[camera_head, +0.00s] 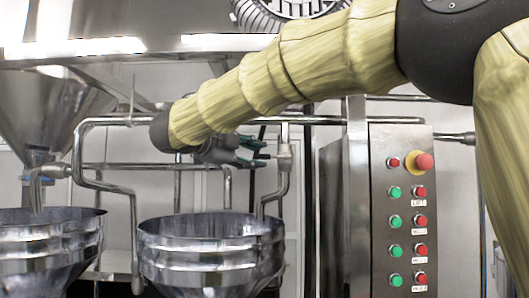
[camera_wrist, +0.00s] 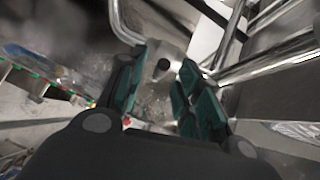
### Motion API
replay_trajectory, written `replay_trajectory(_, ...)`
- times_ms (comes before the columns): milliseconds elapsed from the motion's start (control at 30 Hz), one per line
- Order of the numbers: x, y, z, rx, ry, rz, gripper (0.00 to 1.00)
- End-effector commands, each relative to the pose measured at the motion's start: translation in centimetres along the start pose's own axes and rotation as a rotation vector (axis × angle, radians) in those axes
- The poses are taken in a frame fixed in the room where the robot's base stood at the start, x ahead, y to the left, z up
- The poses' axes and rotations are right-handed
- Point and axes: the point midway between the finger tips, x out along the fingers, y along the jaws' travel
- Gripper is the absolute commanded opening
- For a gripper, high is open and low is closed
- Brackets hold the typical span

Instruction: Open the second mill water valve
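A metal valve fitting (camera_head: 285,155) sits on the vertical water pipe (camera_head: 275,192) above the right mill bowl (camera_head: 211,262). My gripper (camera_head: 262,152) reaches toward it from the left, with teal finger pads. In the wrist view my gripper (camera_wrist: 160,85) has its two fingers apart, with nothing clamped between them. A silvery metal fitting (camera_wrist: 165,52) with a dark round hole shows just beyond and between the fingertips. I cannot tell whether the fingers touch it. The valve's handle cannot be made out clearly.
A control panel (camera_head: 400,230) with green and red buttons stands to the right. Another mill bowl (camera_head: 48,252) with its own valve (camera_head: 45,172) is at the left. A horizontal pipe (camera_head: 320,120) runs across, close to my gripper. Metal pipes (camera_wrist: 265,68) also crowd the wrist view's right.

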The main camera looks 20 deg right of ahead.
Motion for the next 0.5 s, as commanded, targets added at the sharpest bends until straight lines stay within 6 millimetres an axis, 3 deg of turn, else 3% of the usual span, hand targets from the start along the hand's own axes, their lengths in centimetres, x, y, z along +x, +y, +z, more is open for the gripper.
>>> replay_trajectory(233, 3.2, -0.2, -0.1, -0.001, 0.002, 0.001, 0.35)
replay_trajectory(500, 4.3, 0.0, -0.2, 0.0, 0.002, 0.0, 0.35)
